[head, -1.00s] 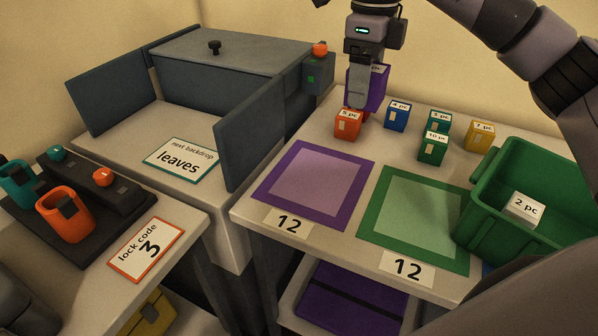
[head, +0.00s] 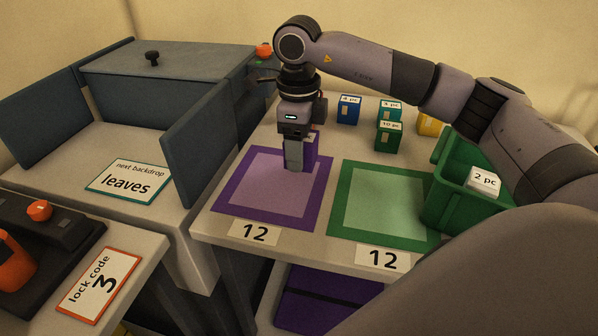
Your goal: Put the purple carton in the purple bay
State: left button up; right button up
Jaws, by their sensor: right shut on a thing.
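The purple carton (head: 312,148) is in my right gripper (head: 295,160), which points straight down and is shut on it. The gripper's finger covers the carton's left part. The carton is upright, over the back right part of the purple bay (head: 230,192), a flat purple frame with a pale middle. I cannot tell whether the carton's bottom touches the bay. A "12" label (head: 254,232) lies at the bay's front edge. My left gripper is not in view.
A green bay (head: 345,215) lies to the right, with a green crate (head: 462,205) beside it holding a white "2 pc" box (head: 484,181). Blue (head: 348,110), green (head: 388,137) and yellow (head: 427,123) cartons stand behind. A grey-blue panel (head: 210,130) rises on the left.

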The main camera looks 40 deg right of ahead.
aim_at(300, 185)
jog(key=shift+f, duration=2.85)
jog(key=shift+f, duration=0.15)
jog(key=o, duration=1.1)
notch_tip(300, 185, up, 12)
jog(key=shift+w+r, duration=0.1)
jog(key=shift+r, duration=0.05)
